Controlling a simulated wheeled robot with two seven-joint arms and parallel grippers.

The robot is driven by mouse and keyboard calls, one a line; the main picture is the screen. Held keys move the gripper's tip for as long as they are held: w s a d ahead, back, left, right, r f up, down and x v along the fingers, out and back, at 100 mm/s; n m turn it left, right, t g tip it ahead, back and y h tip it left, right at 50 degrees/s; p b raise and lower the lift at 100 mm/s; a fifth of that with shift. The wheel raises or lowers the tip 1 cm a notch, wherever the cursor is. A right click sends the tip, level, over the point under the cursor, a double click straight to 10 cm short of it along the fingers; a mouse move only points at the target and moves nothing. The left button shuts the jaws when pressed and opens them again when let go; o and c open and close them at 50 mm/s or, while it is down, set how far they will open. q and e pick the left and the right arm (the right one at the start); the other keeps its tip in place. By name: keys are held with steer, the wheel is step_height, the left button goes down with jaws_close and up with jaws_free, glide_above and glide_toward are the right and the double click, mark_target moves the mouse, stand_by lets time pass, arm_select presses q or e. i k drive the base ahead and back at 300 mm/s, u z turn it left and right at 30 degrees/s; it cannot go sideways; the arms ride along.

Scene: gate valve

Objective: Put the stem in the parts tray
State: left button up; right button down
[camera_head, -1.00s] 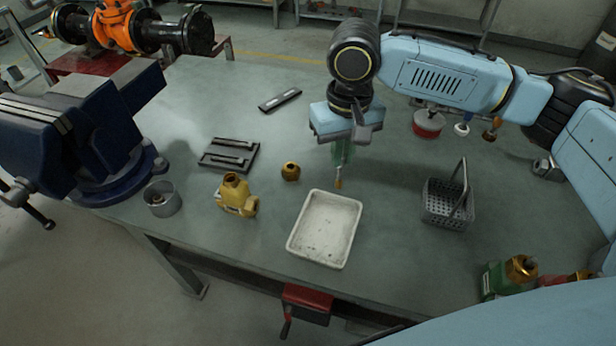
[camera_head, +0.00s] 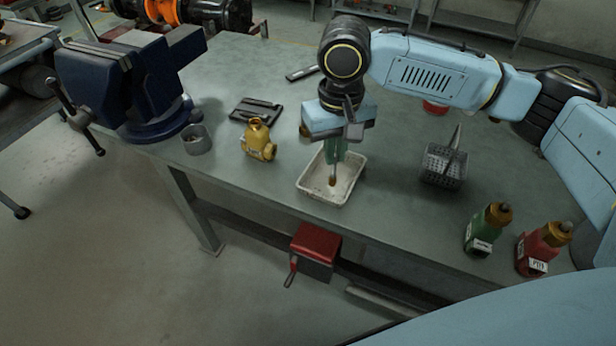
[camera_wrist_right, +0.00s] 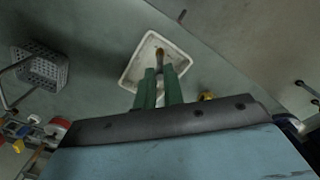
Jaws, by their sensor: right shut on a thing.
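My right gripper (camera_head: 334,152) points down over the white parts tray (camera_head: 352,185). Its green fingers are shut on the stem (camera_head: 332,180), a thin piece with a brassy lower end. In the right wrist view the stem (camera_wrist_right: 160,56) shows between the fingers (camera_wrist_right: 159,88), over the tray (camera_wrist_right: 133,72). The stem's upper part is hidden by the fingers. I cannot tell whether its tip touches the tray floor. My left gripper is not in view.
A yellow valve body (camera_head: 257,142) and a grey cup (camera_head: 196,140) stand left of the tray. A dark basket (camera_head: 442,166) stands to the right. A green bottle (camera_head: 483,232) and a red bottle (camera_head: 538,250) stand near the right front. A blue vise (camera_head: 140,85) is at left.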

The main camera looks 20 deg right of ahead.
mark_target(318, 187)
steer(key=u, duration=1.5)
steer(key=i, duration=0.45)
steer(key=z, duration=2.45)
steer(key=i, duration=0.5)
